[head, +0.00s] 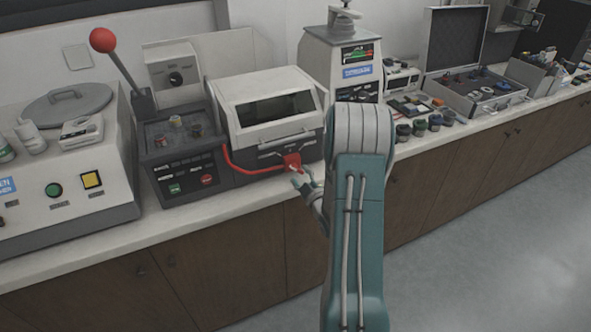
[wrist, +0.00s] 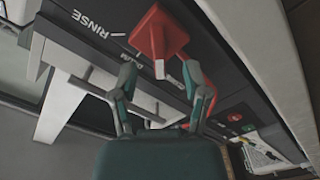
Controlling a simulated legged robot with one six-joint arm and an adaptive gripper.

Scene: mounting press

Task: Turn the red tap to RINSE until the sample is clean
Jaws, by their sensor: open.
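The red tap (head: 291,161) is on the front of a white and grey machine (head: 262,88) with a dark window. In the wrist view the tap (wrist: 158,33) is a red block with a white tip, which points away from the RINSE mark (wrist: 92,22) towards the gap between my fingers. A second label beside it is too blurred to read. My gripper (wrist: 159,76) is open, with one finger on each side of that tip. I cannot tell whether either finger touches it. In the head view my gripper (head: 301,178) is just below the tap. I cannot make out the sample.
A red hose (head: 240,168) curves along the machine front to the tap. A metal handle (head: 284,138) is above the tap. A lever with a red ball (head: 103,40) stands to the left. Small jars and an open case (head: 470,85) are to the right.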

